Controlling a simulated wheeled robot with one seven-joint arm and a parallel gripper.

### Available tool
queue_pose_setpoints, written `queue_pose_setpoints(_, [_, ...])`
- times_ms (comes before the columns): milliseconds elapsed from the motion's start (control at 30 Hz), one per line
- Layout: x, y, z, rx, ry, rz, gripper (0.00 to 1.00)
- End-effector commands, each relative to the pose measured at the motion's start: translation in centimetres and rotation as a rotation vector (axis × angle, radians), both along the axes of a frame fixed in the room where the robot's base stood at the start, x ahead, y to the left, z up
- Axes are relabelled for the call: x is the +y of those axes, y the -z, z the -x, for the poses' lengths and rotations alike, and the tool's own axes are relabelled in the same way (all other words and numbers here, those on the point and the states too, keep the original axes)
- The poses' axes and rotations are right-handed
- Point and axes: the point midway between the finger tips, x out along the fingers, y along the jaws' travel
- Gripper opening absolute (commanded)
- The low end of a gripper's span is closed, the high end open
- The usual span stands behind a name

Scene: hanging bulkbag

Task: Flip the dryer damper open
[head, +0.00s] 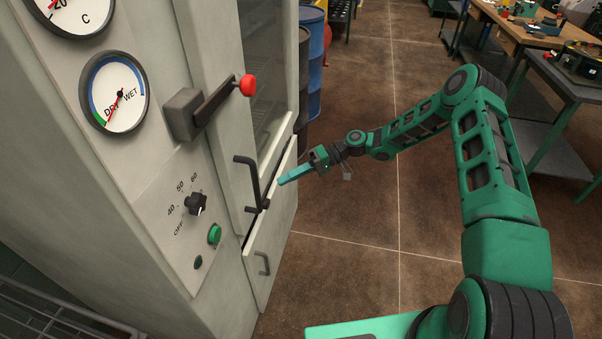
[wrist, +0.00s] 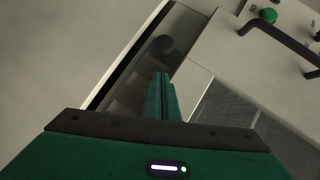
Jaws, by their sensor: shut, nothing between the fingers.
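The dryer (head: 235,55) is a pale grey cabinet at the left of the head view. A dark lever with a red knob (head: 247,85) sticks out from a grey block on its front, slanting up to the right; I take it to be the damper lever. My gripper (head: 281,182) is shut and empty. It is below and to the right of the red knob, apart from it, close to the dark door handle (head: 252,180). The red knob is not visible there.
The panel has a dry-wet gauge (head: 115,92), a rotary knob (head: 196,203) and a green button (head: 214,234), also in the wrist view (wrist: 268,15). A lower drawer (head: 275,255) stands below.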

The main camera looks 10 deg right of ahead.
Motion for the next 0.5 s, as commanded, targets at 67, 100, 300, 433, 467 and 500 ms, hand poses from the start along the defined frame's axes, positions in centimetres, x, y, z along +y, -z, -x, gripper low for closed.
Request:
queue_pose_setpoints(67, [1.4,0.4,0.4,0.001,-0.002,0.0,0.0])
queue_pose_setpoints(100, [1.7,0.7,0.8,0.002,-0.001,0.001,0.0])
queue_pose_setpoints(300, [2.6,1.8,2.7,0.001,0.0,0.0,0.0])
queue_pose_setpoints(433, [2.9,2.1,3.3,0.001,0.0,0.0,0.0])
queue_pose_setpoints(467, [3.0,2.2,3.3,0.001,0.001,0.0,0.0])
queue_pose_setpoints(500, [3.0,2.2,3.4,0.001,0.001,0.0,0.0])
